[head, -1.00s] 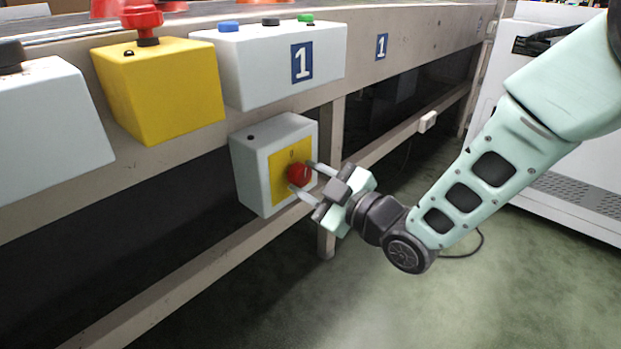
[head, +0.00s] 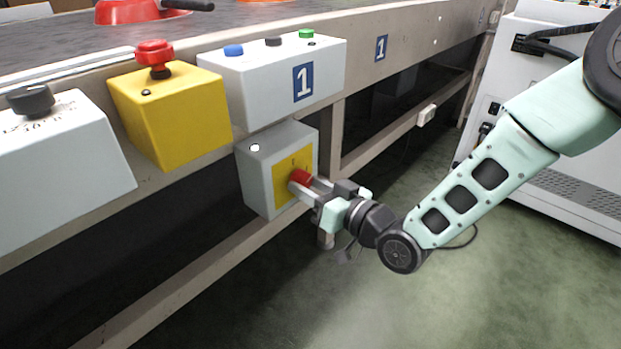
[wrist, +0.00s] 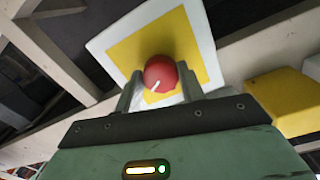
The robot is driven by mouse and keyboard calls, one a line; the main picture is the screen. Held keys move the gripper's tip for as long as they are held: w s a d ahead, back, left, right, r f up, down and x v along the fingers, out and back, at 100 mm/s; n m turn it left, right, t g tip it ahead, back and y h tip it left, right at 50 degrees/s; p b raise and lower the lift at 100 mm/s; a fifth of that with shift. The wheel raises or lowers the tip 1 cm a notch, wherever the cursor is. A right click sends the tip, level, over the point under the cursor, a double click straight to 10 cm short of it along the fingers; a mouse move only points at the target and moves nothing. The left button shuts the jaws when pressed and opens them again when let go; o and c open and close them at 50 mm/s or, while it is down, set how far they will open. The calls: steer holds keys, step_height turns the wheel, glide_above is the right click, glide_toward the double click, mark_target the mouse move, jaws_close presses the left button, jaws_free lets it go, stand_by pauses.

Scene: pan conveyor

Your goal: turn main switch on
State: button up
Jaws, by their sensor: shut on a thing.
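The main switch is a red round knob (head: 299,177) on a yellow plate (head: 282,192) on the front of a light grey box (head: 262,177) under the conveyor's side. My gripper (head: 308,186) is shut on the knob. In the wrist view the knob (wrist: 161,74) sits between the two fingertips, and its white mark points down and left. The fingers cover part of the knob's sides.
Above are a yellow box (head: 172,118) with a red emergency button, a white button box (head: 285,80) marked 1, and a white box (head: 55,160) with a black knob. A beam runs below the switch. The floor (head: 400,310) at the right is clear.

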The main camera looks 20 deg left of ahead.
steer(key=m+p, duration=0.2)
steer(key=m, duration=0.2)
steer(key=shift+m+p, duration=0.35)
steer(key=shift+m, duration=0.35)
steer(key=o, duration=1)
steer(key=shift+d, duration=0.15)
steer(key=p+v, duration=0.4)
steer(key=v, duration=1.3)
steer(key=shift+d, duration=0.15)
